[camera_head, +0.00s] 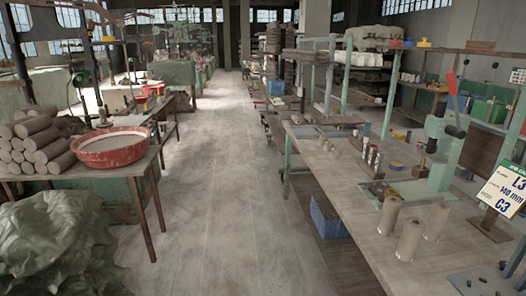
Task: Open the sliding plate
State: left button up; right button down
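Neither of my grippers shows in the head view. I cannot tell for certain which part is the sliding plate. A pale green bench press (440,165) with a lever stands on the workbench (350,215) at the right. A low dark fixture (380,188) lies left of its base. Several grey clay cylinders (409,240) stand on the bench in front of the press.
A sign reading L3, 140 mm, C3 (503,190) stands at the right edge. Small bottles (371,156) stand farther back on the bench. A blue crate (328,217) is under it. A table with a red basin (110,148) and clay logs is left. The aisle (215,190) is clear.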

aim_at(348, 129)
jog(key=i, duration=1.7)
jog(key=i+j+z, duration=0.1)
jog(key=i+z, duration=0.2)
jog(key=i, duration=0.25)
jog(key=i+j+z, duration=0.3)
jog(key=i, duration=0.25)
jog(key=l+z, duration=0.1)
jog(key=z, duration=0.25)
